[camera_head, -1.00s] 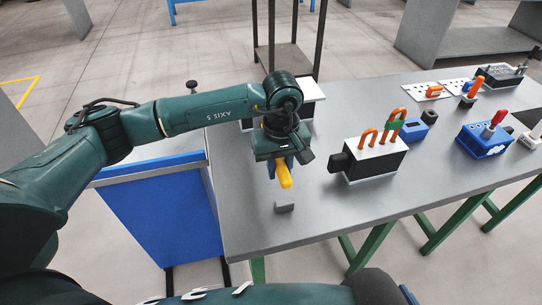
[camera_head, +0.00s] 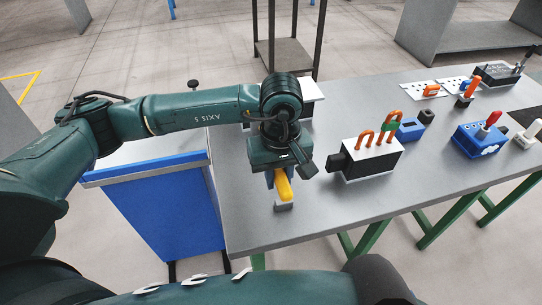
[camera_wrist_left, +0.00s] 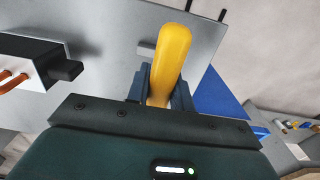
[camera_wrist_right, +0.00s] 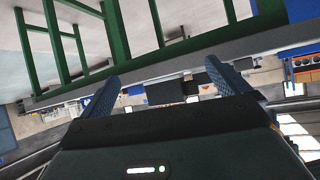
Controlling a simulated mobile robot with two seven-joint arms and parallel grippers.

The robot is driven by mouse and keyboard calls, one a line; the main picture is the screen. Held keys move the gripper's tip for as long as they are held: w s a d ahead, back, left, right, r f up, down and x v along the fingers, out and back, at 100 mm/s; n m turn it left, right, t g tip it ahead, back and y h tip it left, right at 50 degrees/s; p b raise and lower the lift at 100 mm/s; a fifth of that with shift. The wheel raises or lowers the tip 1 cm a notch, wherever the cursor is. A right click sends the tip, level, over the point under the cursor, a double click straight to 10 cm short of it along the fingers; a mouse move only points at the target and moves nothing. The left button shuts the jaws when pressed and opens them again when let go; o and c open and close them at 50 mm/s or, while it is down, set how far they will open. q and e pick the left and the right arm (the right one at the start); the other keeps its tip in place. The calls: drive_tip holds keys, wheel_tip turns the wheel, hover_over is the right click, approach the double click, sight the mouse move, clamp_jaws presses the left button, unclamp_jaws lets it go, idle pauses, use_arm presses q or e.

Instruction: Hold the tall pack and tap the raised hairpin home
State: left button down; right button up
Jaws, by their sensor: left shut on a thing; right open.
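The pack (camera_head: 368,161) is a dark block with a pale top and a dark knob on its left side, standing on the bench. Several orange hairpins (camera_head: 367,139) rise from it; the tallest, raised hairpin (camera_head: 394,117) is near its back right, with a green part beside it. My left gripper (camera_head: 281,176) is shut on a yellow handle (camera_head: 284,188), left of the pack. The handle also shows between the fingers in the left wrist view (camera_wrist_left: 170,60). My right gripper (camera_wrist_right: 162,85) is open and empty in its wrist view, outside the head view.
A small grey block (camera_head: 283,206) is at the handle's lower end; contact is unclear. A blue block (camera_head: 408,131), a blue box with a red handle (camera_head: 481,142) and perforated plates (camera_head: 421,91) lie to the right. The bench front (camera_head: 340,214) is clear.

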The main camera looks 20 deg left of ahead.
use_arm(q)
drive_tip(key=shift+s+d+r+p, duration=0.35)
drive_tip(key=shift+s+r+p, duration=0.1)
drive_tip(key=shift+s+r, duration=0.65)
drive_tip(key=shift+s+d+r+p, duration=0.3)
drive_tip(key=shift+s+r+p, duration=0.1)
drive_tip(key=shift+s+r, duration=0.7)
drive_tip(key=shift+s+d+r+p, duration=0.4)
drive_tip(key=shift+s+r, duration=0.45)
drive_tip(key=shift+s, duration=0.5)
drive_tip(key=w+a+m, duration=0.5)
drive_tip(key=a+m, duration=0.1)
drive_tip(key=a, duration=0.3)
drive_tip(key=shift+w+a+r+m, duration=0.15)
drive_tip(key=shift+a+r+m, duration=0.2)
drive_tip(key=shift+r+m, duration=0.1)
